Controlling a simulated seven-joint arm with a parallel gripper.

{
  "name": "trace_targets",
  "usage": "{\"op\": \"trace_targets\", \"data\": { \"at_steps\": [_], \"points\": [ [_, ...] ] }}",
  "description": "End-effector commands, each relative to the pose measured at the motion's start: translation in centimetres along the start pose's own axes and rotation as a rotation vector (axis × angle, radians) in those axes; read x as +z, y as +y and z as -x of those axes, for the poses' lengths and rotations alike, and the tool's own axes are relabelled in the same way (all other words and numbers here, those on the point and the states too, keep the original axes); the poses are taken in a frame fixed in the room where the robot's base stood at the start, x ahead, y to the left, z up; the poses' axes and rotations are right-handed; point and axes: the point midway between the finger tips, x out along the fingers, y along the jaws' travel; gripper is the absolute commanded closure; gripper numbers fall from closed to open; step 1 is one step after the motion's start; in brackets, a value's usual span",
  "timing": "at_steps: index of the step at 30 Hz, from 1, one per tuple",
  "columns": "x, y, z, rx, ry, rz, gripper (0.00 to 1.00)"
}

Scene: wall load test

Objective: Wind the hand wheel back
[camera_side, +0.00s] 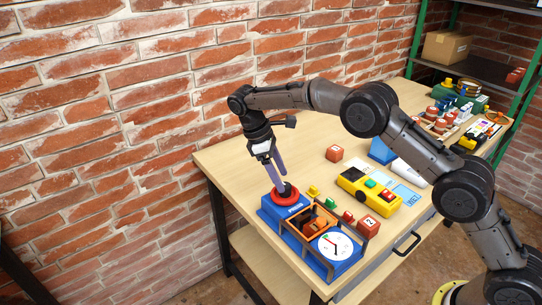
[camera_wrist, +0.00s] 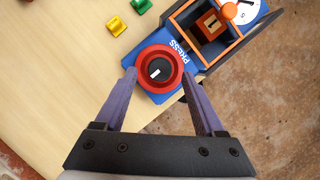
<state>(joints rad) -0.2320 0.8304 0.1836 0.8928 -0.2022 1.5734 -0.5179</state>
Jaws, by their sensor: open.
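The hand wheel (camera_side: 286,195) is a red ring with a black hub on the blue press (camera_side: 269,212), at the table's near left end. In the wrist view the wheel (camera_wrist: 144,78) lies between the tips of my two purple fingers, and its hub carries a white mark. My gripper (camera_side: 282,184) is open and points down over the wheel; in the wrist view its fingers (camera_wrist: 160,78) stand either side of the ring. I cannot tell whether they touch it. The press also holds an orange frame (camera_side: 309,222) and a white dial with a needle (camera_side: 335,246).
A yellow block (camera_side: 312,191) and a green block (camera_side: 330,203) lie close by the press. A brick wall (camera_side: 120,110) runs behind.

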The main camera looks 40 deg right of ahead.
Motion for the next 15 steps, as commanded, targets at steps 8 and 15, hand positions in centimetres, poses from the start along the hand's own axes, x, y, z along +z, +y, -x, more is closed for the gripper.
{"op": "trace_targets", "data": {
  "at_steps": [8,15],
  "points": [
    [-0.2,0.1,5.7,0.002,0.003,0.000,0.29],
    [-0.2,0.1,8.3,0.001,0.000,0.000,0.29]
  ]
}}
